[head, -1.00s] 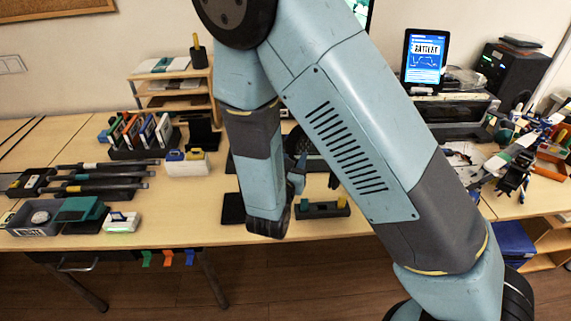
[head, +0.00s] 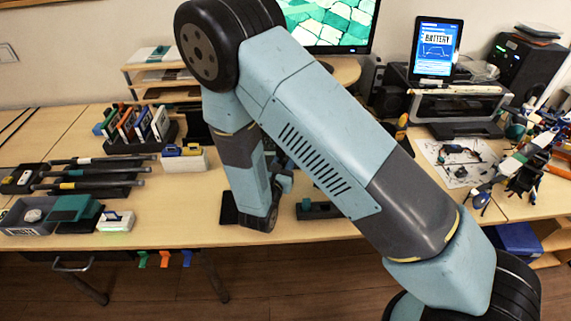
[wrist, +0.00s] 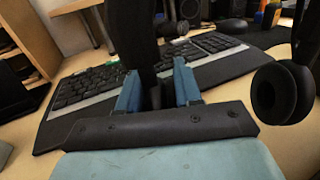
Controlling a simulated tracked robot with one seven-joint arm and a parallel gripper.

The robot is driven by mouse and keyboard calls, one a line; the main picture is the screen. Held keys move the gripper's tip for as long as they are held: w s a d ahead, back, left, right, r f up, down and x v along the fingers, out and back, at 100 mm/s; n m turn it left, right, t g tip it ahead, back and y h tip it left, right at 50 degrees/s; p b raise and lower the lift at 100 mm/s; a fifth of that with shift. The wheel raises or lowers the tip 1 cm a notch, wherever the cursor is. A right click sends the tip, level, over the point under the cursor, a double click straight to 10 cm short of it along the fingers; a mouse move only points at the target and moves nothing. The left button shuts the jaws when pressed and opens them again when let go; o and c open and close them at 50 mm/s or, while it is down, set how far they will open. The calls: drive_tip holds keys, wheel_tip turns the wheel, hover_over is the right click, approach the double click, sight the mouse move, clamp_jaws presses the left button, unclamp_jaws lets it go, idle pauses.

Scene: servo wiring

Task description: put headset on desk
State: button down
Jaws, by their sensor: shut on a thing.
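In the wrist view, my gripper (wrist: 157,88) has its blue fingers shut on a black part of the headset, which rises up the picture between them. The headset's round padded ear cup (wrist: 284,93) hangs at the right of that view. The rest of the headset runs out of the picture. In the head view, my arm hides most of the gripper and the headset, at the middle of the wooden desk (head: 200,205). The wrist view shows the headset in front of the keyboard; I cannot tell whether it touches the desk.
The keyboard (wrist: 100,88) lies beyond my fingers, with a dark mouse (wrist: 232,27) at its right. In the head view, a monitor (head: 330,22) stands behind my arm. A printer (head: 455,108) is right, and a grey tray (head: 38,222) is left. Bare desk lies left of my wrist.

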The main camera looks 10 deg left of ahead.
drive_tip(key=shift+s+f, duration=0.1)
drive_tip(key=shift+f, duration=0.65)
drive_tip(key=c, duration=0.8)
unclamp_jaws()
drive_tip(key=shift+o, duration=0.2)
drive_tip(key=s, duration=0.4)
drive_tip(key=s+a, duration=0.1)
drive_tip(key=s, duration=0.3)
drive_tip(key=s+a, duration=0.1)
drive_tip(key=s, duration=0.3)
